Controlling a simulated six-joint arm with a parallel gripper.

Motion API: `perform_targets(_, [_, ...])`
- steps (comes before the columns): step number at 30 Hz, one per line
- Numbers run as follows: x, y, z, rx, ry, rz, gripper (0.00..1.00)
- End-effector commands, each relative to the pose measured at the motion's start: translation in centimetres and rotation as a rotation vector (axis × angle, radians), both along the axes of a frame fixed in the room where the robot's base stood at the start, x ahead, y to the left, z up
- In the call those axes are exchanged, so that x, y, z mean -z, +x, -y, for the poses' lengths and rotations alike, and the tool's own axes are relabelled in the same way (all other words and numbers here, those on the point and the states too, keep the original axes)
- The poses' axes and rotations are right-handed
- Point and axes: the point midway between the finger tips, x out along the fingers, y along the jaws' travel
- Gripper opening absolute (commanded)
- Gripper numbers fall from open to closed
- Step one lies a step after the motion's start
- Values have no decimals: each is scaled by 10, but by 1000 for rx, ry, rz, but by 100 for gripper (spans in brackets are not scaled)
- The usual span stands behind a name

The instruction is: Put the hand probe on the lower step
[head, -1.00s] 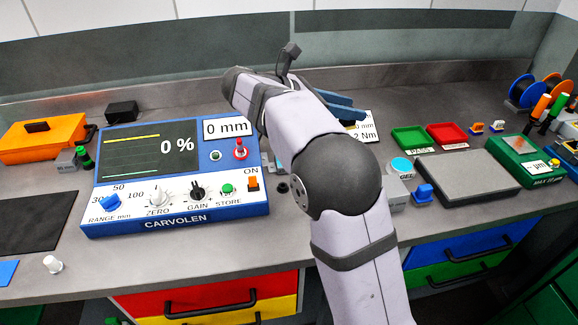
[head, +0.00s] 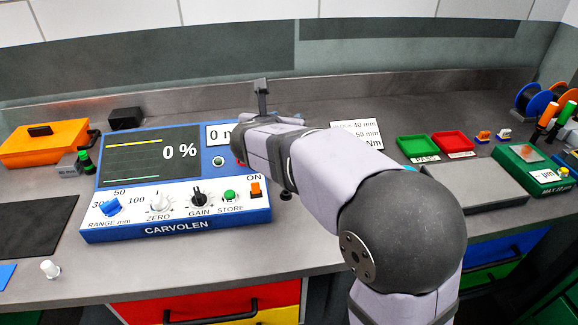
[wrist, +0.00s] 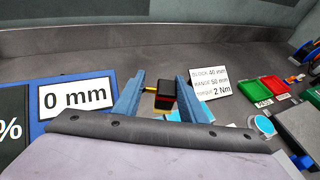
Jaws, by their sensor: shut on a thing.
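My gripper (wrist: 158,98) shows in the wrist view as two blue fingers. It is shut on a small black and red piece with a yellow-orange end, which I take to be the hand probe (wrist: 168,91). Part of a tan and pale-blue thing shows just below the probe; whether it is a step of the block I cannot tell, nor whether the probe touches it. In the head view my own arm hides the fingers, the probe and any step.
The blue CARVOLEN unit (head: 180,226) stands at left, close to my wrist. A white card (head: 357,133) with block, range and torque values lies behind my arm. Green tray (head: 417,146), red tray (head: 452,141) and a grey plate (head: 470,182) are at right.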

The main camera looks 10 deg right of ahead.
Motion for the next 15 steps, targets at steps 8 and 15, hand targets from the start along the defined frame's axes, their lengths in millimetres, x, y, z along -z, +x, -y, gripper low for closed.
perform_targets(8, [30,0,1,1,-2,-4,14])
perform_targets(15, [59,0,1,1,-2,-1,14])
